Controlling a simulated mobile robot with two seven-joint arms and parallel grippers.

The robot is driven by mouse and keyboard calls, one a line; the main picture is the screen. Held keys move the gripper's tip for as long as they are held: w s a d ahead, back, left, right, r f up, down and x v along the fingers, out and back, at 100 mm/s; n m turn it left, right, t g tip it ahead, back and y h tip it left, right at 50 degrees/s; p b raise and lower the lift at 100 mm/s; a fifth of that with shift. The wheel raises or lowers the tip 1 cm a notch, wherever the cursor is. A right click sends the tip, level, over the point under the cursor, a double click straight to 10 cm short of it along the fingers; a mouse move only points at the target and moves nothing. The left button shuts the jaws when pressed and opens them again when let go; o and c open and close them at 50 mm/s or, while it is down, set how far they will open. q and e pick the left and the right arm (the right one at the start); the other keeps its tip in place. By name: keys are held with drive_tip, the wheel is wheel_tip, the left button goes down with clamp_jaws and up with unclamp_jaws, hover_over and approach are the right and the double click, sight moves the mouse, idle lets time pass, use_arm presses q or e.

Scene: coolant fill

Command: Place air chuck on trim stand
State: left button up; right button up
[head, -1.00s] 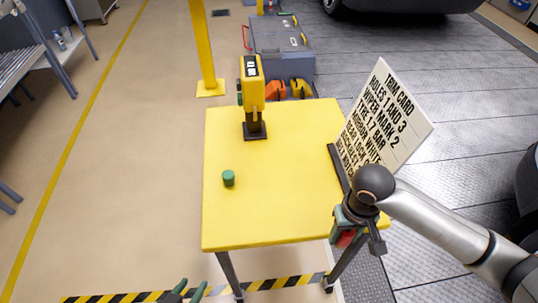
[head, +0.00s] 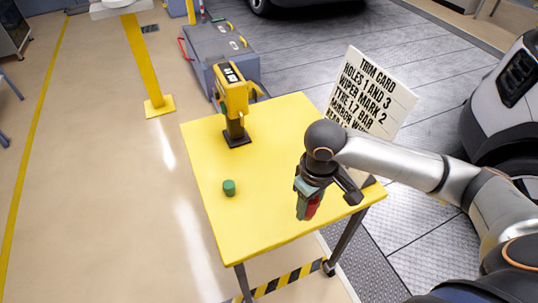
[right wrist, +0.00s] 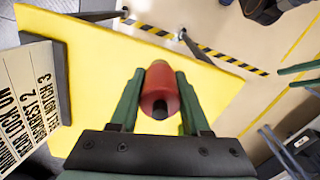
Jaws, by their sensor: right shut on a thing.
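My right gripper (head: 306,208) is shut on a red, rounded piece with a dark end, which I take as the air chuck (head: 314,206). In the right wrist view the air chuck (right wrist: 160,90) sits between the two green fingers (right wrist: 158,100). The yellow table, which I take as the trim stand (head: 262,215), is below it. The gripper is over the table's right front part; the gap beneath is hard to judge. My left gripper (right wrist: 303,78) shows at the right edge of the right wrist view, fingers apart and empty.
A yellow device on a dark post (head: 234,100) stands at the table's back left. A small green cylinder (head: 229,188) stands near the left edge. A white trim card (head: 368,95) leans at the right. The table's middle is clear. A grey toolbox (head: 222,55) stands behind.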

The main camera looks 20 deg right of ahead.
drive_tip(key=r+n, duration=0.1)
drive_tip(key=r, duration=0.1)
drive_tip(key=d+r+n, duration=0.1)
drive_tip(key=r, duration=0.1)
drive_tip(key=shift+w+r, duration=0.15)
drive_tip(key=shift+r, duration=0.2)
drive_tip(key=shift+w+a+n, duration=0.1)
drive_tip(key=shift+a+n, duration=0.1)
drive_tip(key=shift+n, duration=0.1)
hover_over(272, 214)
drive_tip(key=s+a, duration=0.2)
drive_tip(key=s, duration=0.1)
wheel_tip(272, 214, down, 4)
drive_tip(key=f, duration=0.1)
drive_tip(key=w+a+f, duration=0.2)
drive_tip(key=f, duration=0.1)
drive_tip(key=shift+w+a+f+b, duration=0.1)
drive_tip(key=shift+f+b, duration=0.15)
drive_tip(key=shift+b, duration=0.05)
drive_tip(key=shift+w+a+f, duration=0.25)
drive_tip(key=shift+a+f, duration=0.25)
drive_tip(key=shift+f, duration=1.65)
drive_tip(key=shift+f, duration=0.15)
drive_tip(key=o, duration=1.1)
drive_tip(key=shift+c, duration=0.2)
